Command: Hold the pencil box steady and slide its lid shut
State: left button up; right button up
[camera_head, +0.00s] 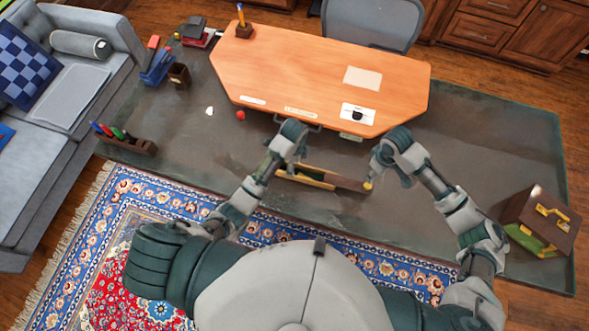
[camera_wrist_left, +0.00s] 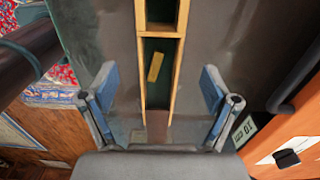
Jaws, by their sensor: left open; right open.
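The pencil box (camera_head: 312,178) is a long, narrow wooden tray lying on the dark green surface in front of my body. Its left part is uncovered, and a brown lid section (camera_head: 346,182) shows toward the right end. In the left wrist view, the open box (camera_wrist_left: 176,85) has a crosswise divider and a small yellow block inside. My left gripper (camera_wrist_left: 157,72) is open, with a finger to either side of the box; contact cannot be told. My right gripper (camera_head: 373,175) is open by the right end of the box, beside a small yellow part. Its fingertips are small and unclear.
An orange desk (camera_head: 310,75) stands just beyond the box. A brown case with a yellow handle (camera_head: 540,222) is at the right. A pen holder (camera_head: 125,140) and a small red ball (camera_head: 241,115) lie to the left. Bare surface surrounds the box.

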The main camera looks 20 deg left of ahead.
pick_arm(q)
notch_tip(320, 180, down, 7)
jog(key=shift+f, duration=0.1)
dwell(0.3)
jog(key=c, duration=1.4)
jog(key=shift+c, duration=0.4)
pick_arm(e)
jog(key=shift+o, duration=1.4)
